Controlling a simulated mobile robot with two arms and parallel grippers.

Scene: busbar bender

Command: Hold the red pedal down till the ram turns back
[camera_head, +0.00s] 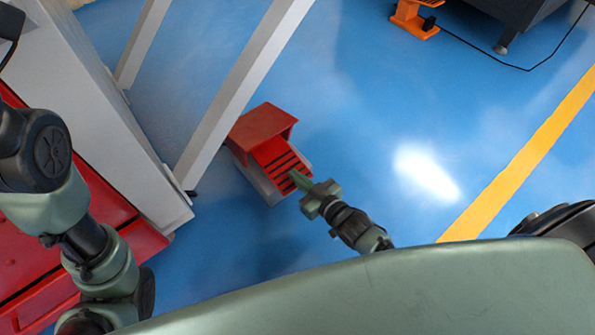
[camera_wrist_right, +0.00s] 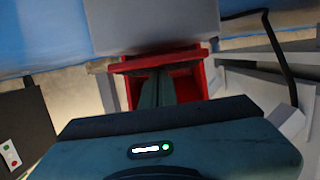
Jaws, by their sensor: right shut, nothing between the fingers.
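The red pedal (camera_head: 279,160) has black ribs and sits under a red hood (camera_head: 262,124) on a grey base on the blue floor. My right gripper (camera_head: 297,178) reaches down to the pedal's front right edge, its fingers closed together and holding nothing. In the right wrist view the closed fingers (camera_wrist_right: 156,92) point into the red housing (camera_wrist_right: 189,84). I cannot tell whether they touch the pedal or how far it is pressed. The ram is not in view. My left arm shows at the left, but its gripper is out of view.
A pale frame leg (camera_head: 235,95) stands close beside the pedal's left side. A red and white cabinet (camera_head: 115,140) fills the left. An orange object (camera_head: 414,18) with a black cable lies at the top right. The floor right of the pedal is clear up to a yellow line (camera_head: 520,160).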

